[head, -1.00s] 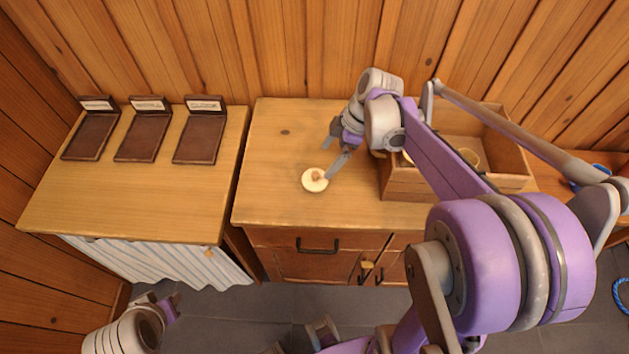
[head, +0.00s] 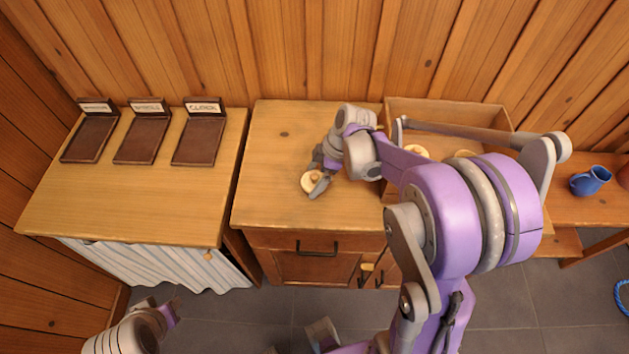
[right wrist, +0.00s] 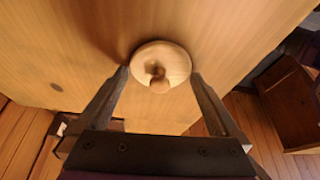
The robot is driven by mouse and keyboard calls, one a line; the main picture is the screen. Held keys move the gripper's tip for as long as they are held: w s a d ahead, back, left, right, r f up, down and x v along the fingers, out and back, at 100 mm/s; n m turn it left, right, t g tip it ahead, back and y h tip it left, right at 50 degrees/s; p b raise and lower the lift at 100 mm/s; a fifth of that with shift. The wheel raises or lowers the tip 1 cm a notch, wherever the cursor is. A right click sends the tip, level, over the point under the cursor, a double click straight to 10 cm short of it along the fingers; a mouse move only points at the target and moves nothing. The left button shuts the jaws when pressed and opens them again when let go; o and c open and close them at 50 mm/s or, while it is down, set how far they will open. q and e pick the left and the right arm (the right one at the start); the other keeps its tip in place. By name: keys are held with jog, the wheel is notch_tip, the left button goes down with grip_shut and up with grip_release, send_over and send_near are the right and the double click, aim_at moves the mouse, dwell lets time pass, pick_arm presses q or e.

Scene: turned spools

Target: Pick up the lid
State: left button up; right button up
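The lid (head: 308,184) is a small pale wooden disc with a round knob on top, lying on the middle cabinet's top. In the right wrist view the lid (right wrist: 170,60) lies between the tips of my right gripper (right wrist: 162,82). The fingers are spread to either side of it, and I cannot tell whether they touch its rim. In the head view my right gripper (head: 315,178) covers part of the lid. My left gripper (head: 172,310) is low at the left, away from the cabinets; its fingers are too unclear to judge.
A wooden crate (head: 450,110) with pale round pieces stands right of the lid. Several dark trays with labels, one of them a tray (head: 200,140), stand on the left cabinet (head: 140,205). A blue mug (head: 590,181) is at the far right. The cabinet top (head: 275,150) left of the lid is clear.

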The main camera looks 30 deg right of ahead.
jog(key=c, duration=0.9)
jog(key=shift+c, duration=0.2)
jog(key=shift+r, duration=0.15)
